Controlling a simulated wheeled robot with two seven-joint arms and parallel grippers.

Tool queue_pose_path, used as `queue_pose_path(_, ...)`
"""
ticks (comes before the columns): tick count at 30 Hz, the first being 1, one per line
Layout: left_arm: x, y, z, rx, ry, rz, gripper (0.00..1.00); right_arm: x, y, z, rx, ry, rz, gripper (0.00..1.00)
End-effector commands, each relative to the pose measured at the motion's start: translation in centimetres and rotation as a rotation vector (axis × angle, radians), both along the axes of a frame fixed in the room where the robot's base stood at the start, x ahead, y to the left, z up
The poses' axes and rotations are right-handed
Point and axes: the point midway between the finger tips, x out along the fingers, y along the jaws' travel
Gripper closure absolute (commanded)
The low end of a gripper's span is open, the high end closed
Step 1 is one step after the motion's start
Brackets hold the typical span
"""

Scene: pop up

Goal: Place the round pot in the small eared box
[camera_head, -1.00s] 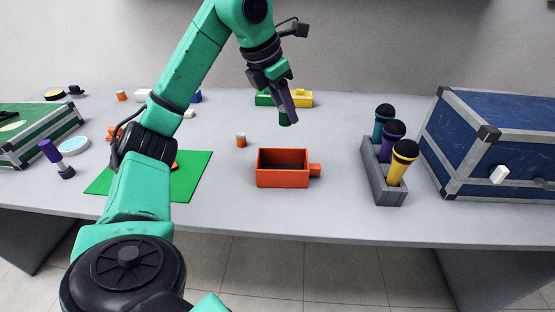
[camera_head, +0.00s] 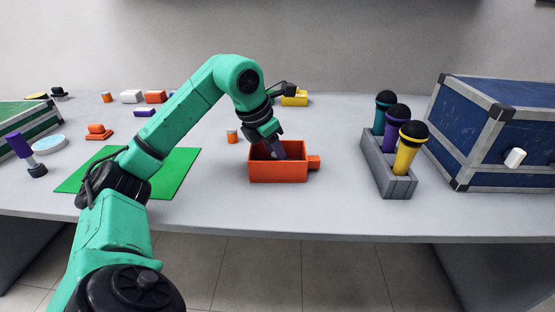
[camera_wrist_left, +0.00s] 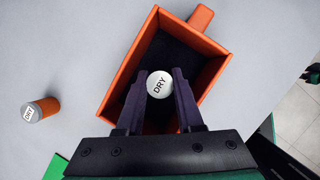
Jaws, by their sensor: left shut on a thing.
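The orange box (camera_head: 278,172) with one ear on its right side stands open on the table. In the left wrist view I look down into the box (camera_wrist_left: 212,68) and see its dark floor. The pot sits between the two purple fingers, within the box walls. The box hides the pot in the head view, and I cannot tell whether it touches the floor. My right gripper is not in view.
A second small orange pot (camera_head: 232,136) stands just left of the box. A grey rack (camera_head: 385,172) with three microphones and a blue case (camera_head: 490,140) are to the right. A green mat (camera_head: 175,180) lies to the left. Yellow (camera_head: 295,98) and other blocks lie behind.

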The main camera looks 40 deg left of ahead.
Motion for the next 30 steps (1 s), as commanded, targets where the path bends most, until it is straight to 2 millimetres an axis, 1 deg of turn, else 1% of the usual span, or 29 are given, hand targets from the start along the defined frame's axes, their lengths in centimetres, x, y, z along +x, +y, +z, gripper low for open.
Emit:
queue_pose_path(3,0.0,0.0,0.1,0.000,0.000,0.000,1.00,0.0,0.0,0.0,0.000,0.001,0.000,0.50)
queue_pose_path(9,0.0,0.0,-0.2,0.000,0.001,0.000,1.00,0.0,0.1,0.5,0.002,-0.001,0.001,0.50)
queue_pose_path(10,0.0,0.0,-0.2,0.001,0.001,-0.001,0.57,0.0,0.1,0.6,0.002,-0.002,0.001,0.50)
queue_pose_path(11,0.0,0.0,-0.2,0.001,0.001,-0.001,0.52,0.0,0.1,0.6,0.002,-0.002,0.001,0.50)
queue_pose_path(19,0.0,0.0,-0.2,0.000,0.000,-0.001,0.52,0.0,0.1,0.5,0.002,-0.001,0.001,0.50)
queue_pose_path(22,0.0,0.0,0.1,-0.001,0.000,-0.001,0.52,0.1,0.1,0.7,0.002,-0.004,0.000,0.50)
queue_pose_path(23,0.0,0.0,0.3,-0.001,-0.001,0.000,0.52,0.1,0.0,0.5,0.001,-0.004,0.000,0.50)
queue_pose_path(24,-0.1,0.1,0.8,0.000,-0.002,0.000,0.52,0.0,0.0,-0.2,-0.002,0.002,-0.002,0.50)
queue_pose_path(26,-0.5,0.1,1.7,0.000,-0.002,0.000,0.52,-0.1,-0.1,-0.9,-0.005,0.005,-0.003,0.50)
queue_pose_path(30,-1.6,0.4,4.6,0.001,-0.002,-0.001,0.52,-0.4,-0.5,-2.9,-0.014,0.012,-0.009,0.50)
